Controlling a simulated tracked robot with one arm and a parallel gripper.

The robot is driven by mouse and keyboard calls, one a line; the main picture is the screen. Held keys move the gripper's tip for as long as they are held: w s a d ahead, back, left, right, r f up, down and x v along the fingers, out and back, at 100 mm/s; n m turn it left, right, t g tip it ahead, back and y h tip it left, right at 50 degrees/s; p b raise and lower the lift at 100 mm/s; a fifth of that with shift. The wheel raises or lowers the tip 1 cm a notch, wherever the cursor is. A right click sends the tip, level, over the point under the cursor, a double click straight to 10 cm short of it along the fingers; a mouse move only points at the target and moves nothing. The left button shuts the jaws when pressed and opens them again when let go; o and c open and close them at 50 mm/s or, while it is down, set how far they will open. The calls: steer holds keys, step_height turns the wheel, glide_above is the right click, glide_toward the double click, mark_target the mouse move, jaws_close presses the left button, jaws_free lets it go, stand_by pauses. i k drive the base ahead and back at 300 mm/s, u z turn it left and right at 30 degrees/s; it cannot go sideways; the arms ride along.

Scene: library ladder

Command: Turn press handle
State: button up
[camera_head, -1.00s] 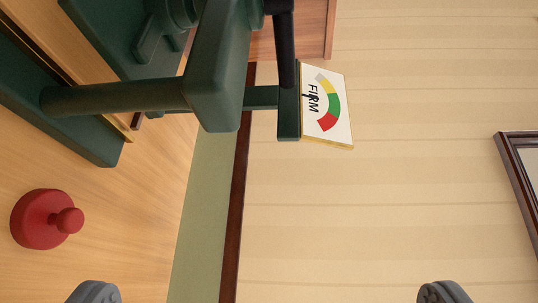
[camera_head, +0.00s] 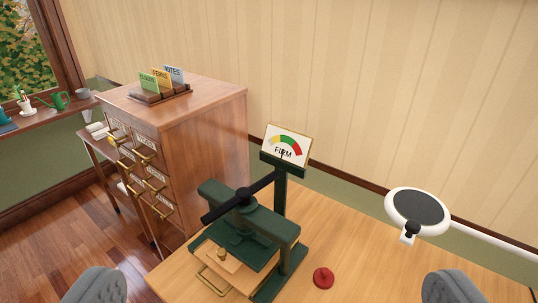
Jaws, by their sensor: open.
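The dark green book press (camera_head: 258,240) stands on the wooden table, below the middle of the view. Its black press handle (camera_head: 240,197) is a long bar across the top, running from lower left to upper right. A gauge sign (camera_head: 287,145) reading FIRM, with yellow, green and red bands, stands on a post behind the press; its needle points near the middle. My gripper (camera_head: 275,292) shows as two grey fingers at the bottom left and bottom right, wide apart. It is open and empty, and nothing shows between the fingers touching them.
A wooden card cabinet (camera_head: 200,130) with brass pulls stands left of the press. A red knobbed object (camera_head: 323,277) lies on the table (camera_head: 365,265) right of the press. A white-rimmed round disc on an arm (camera_head: 417,208) hangs at the right. The table's right part is fairly clear.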

mark_target(243, 197)
steer(key=k, duration=0.6)
steer(key=u, duration=0.6)
steer(key=i, duration=1.55)
steer(key=z, duration=0.05)
